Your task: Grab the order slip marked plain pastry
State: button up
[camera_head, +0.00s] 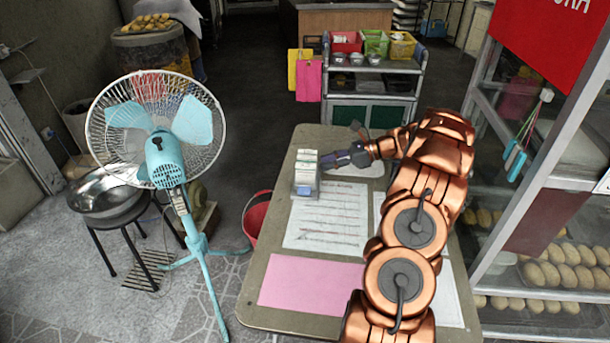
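A small holder with a stack of white slips (306,172) stands at the back left of the table (262,253). A large white printed sheet (327,218) and a pink sheet (312,285) lie flat in front of it. More white paper (448,296) shows partly at the right, mostly hidden under my copper arm. The writing is too small to read, so I cannot tell which slip is marked plain pastry. My gripper (336,160) is low over the table's back part, just right of the slip holder and pointing left toward it. I cannot tell whether its fingers are open or touching the stack.
A blue standing fan (157,158) and a metal bowl (108,197) on a stool are at the left. A red bucket (256,216) is beside the table's left edge. Shelves of buns (556,275) border the right. A cart (372,90) with coloured baskets stands behind the table.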

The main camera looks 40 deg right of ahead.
aim_at(306, 165)
jog(key=shift+r+p+x, duration=0.15)
jog(key=shift+p+x, duration=0.25)
jog(key=shift+x, duration=1.45)
jog(key=shift+r+p+x, duration=0.15)
jog(key=shift+p+x, duration=0.2)
jog(key=shift+x, duration=1.55)
jog(key=shift+w, duration=0.1)
jog(key=c, duration=0.4)
jog(key=shift+r, duration=0.1)
